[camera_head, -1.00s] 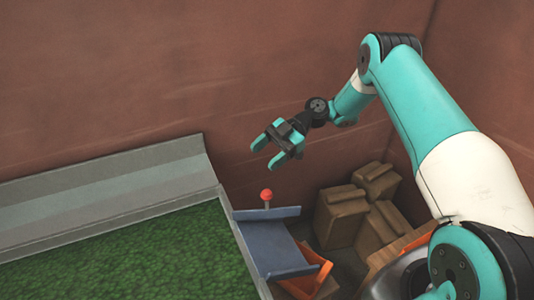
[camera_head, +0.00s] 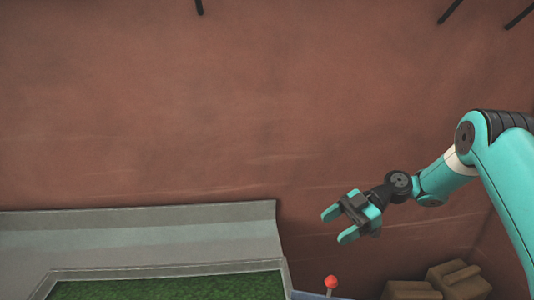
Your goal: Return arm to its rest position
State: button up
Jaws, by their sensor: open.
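My gripper (camera_head: 332,228) is at the lower right of the head view. It is open and empty, with its two teal fingers apart and pointing left. It hangs in the air in front of the brown wall. A red ball-topped lever (camera_head: 331,282) stands below it, apart from the fingers. My teal and white arm reaches in from the right edge, bent at the elbow.
A grey metal ledge (camera_head: 150,240) with a green-filled bed (camera_head: 180,289) lies at the lower left. Brown boxes or sacks (camera_head: 459,280) sit at the lower right. The brown wall (camera_head: 200,110) fills the back. Short dark rods (camera_head: 199,6) show at the top.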

jog(key=s+a+r+m+t+h+b, duration=0.1)
jog(key=s+a+m+h+b, duration=0.2)
jog(key=s+a+m+b, duration=0.45)
jog(key=s+a+r+m+h+b, duration=0.25)
jog(key=s+h+b, duration=0.2)
jog(key=s, duration=0.55)
jog(key=s+d+f+m+t+h+b, duration=0.1)
jog(key=s+d+f+m+b, duration=0.2)
jog(key=s, duration=0.7)
jog(key=shift+s+f+m+t+b, duration=0.35)
jog(key=shift+f+m, duration=0.35)
jog(key=shift+m, duration=0.3)
jog(key=shift+w+d, duration=0.1)
